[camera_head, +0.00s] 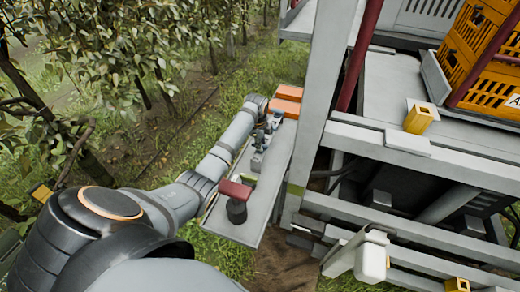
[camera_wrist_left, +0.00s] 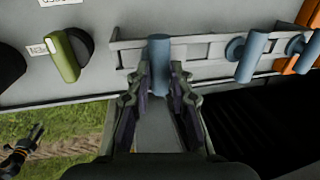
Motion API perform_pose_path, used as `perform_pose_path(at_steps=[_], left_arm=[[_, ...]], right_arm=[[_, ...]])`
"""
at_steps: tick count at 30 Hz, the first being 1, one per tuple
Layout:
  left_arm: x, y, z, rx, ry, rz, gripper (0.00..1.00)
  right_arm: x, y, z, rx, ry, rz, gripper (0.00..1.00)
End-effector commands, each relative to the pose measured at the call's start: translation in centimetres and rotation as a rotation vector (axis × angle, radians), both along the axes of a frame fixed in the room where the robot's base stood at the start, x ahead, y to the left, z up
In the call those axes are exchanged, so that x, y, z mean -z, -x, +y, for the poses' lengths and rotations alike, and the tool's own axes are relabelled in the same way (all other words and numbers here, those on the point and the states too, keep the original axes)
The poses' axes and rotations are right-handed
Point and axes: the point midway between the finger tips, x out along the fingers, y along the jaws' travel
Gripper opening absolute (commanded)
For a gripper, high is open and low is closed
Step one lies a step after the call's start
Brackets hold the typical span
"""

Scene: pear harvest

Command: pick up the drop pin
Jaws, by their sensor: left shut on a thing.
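The drop pin (camera_wrist_left: 159,52), a blue-grey cylinder, stands in a slot of a grey rack in the left wrist view. My left gripper (camera_wrist_left: 160,88) is shut on its lower part, one finger on each side. Two similar blue pins, a nearer one (camera_wrist_left: 250,58) and one at the edge (camera_wrist_left: 311,50), sit farther right in the rack. In the head view my left gripper (camera_head: 263,137) is small over the narrow shelf, and the held pin cannot be told apart there. My right gripper is not in view.
An orange crate (camera_head: 480,50) stands on the platform at right. Trees and grass lie left.

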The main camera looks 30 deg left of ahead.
Motion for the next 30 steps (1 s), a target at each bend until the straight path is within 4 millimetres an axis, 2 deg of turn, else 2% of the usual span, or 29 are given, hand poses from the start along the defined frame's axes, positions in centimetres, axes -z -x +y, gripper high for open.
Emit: perform_pose_path(at_steps=[5, 7, 15, 21, 30], left_arm=[[-0.1, 0.0, 0.0, 0.000, 0.000, 0.000, 0.00], [-0.7, -0.1, 0.0, 0.000, 0.000, -0.002, 0.00], [-6.5, -0.2, 0.0, 0.000, -0.001, -0.006, 0.00], [-9.5, -0.1, 0.0, 0.000, 0.001, -0.001, 0.00], [-10.1, 0.0, 0.0, 0.000, 0.001, 0.000, 0.00]], right_arm=[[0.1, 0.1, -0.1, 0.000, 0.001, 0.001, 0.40], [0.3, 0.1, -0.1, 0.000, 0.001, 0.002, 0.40], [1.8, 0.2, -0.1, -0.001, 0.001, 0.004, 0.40], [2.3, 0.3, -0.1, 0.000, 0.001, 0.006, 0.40], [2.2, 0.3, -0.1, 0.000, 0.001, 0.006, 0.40]])
